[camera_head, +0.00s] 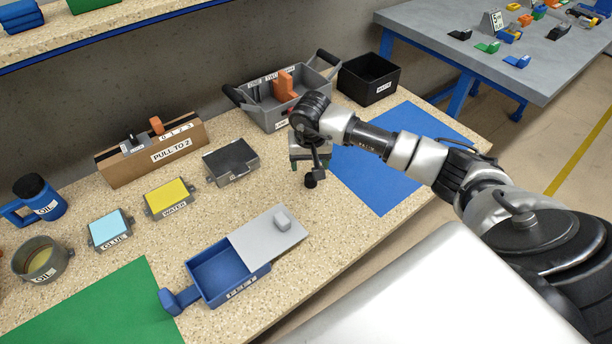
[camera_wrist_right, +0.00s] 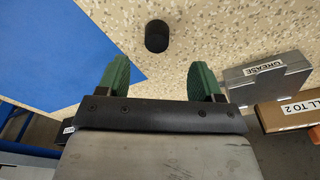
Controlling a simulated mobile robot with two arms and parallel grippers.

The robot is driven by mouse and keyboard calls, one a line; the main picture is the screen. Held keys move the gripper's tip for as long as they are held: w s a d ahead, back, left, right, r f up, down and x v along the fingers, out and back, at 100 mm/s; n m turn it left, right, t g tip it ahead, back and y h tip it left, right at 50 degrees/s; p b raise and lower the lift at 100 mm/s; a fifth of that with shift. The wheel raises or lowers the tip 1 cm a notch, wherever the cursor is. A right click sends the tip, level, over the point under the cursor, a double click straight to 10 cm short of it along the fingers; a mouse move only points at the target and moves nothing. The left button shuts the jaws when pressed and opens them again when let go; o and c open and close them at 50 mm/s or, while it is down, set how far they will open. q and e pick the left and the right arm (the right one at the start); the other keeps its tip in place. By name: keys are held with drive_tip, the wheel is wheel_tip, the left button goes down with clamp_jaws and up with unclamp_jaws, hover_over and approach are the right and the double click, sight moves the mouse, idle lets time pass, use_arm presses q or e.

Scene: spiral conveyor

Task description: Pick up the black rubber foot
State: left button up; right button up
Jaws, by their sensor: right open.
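The black rubber foot (camera_head: 311,181) is a small dark cylinder on the speckled bench, just left of the blue mat. In the right wrist view the foot (camera_wrist_right: 157,36) lies beyond the fingertips, roughly centred between them, with bench visible all around it. My right gripper (camera_head: 308,166) is above and close to the foot, pointing down. Its green fingers are apart and empty, as the right wrist view of the gripper (camera_wrist_right: 159,66) shows. The foot is not between the fingers. My left gripper does not show.
A dark grease box (camera_head: 231,162) stands left of the gripper. A grey tote (camera_head: 270,109) and a black bin (camera_head: 369,78) stand behind. A blue box (camera_head: 222,275) with a grey sliding lid (camera_head: 262,240) is in front. The blue mat (camera_head: 375,185) is clear.

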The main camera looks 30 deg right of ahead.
sight(311, 176)
drive_tip(key=shift+w+d+f+p, duration=0.1)
drive_tip(key=shift+d+f+p, duration=0.05)
drive_tip(key=shift+f, duration=1)
drive_tip(key=shift+w+d+f+p, duration=0.1)
drive_tip(key=shift+f+p, duration=0.05)
drive_tip(key=shift+f, duration=1.05)
drive_tip(key=shift+w+d+f+p, duration=0.1)
drive_tip(key=shift+d+f+p, duration=0.05)
drive_tip(key=shift+f, duration=1)
drive_tip(key=c, duration=1)
